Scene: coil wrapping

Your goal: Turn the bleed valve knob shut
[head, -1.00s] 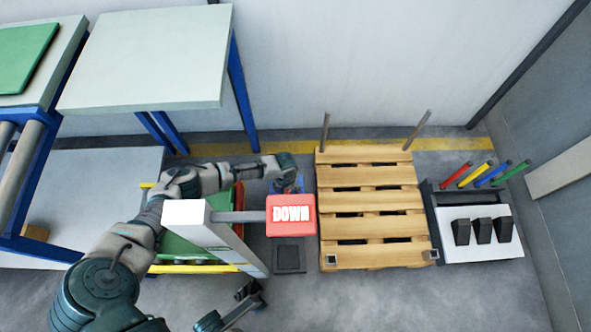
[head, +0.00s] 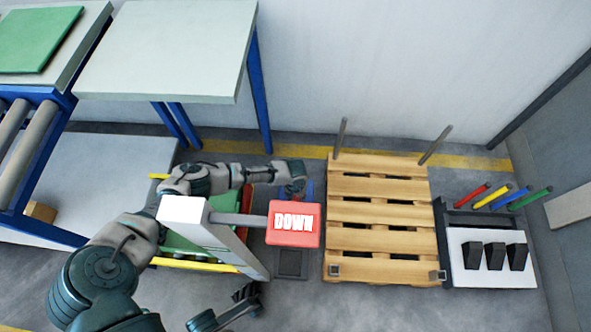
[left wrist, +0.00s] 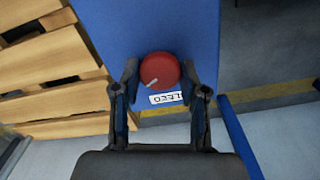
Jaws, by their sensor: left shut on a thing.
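The red round knob (left wrist: 160,70), with a pale pointer mark, sits on a blue panel (left wrist: 150,25) in the left wrist view. A small white label (left wrist: 165,97) with dark characters lies just below it. My left gripper (left wrist: 160,80) has one finger on each side of the knob and is shut on it. In the head view my left gripper (head: 296,188) is small and far off, behind the red DOWN sign (head: 293,223). The knob cannot be made out there.
A white post (head: 215,240) carries the DOWN sign close to my left arm. A wooden pallet (head: 378,213) stands right of the gripper. A white board with black blocks (head: 480,278) is farther right. A pale table (head: 165,50) stands at the back left.

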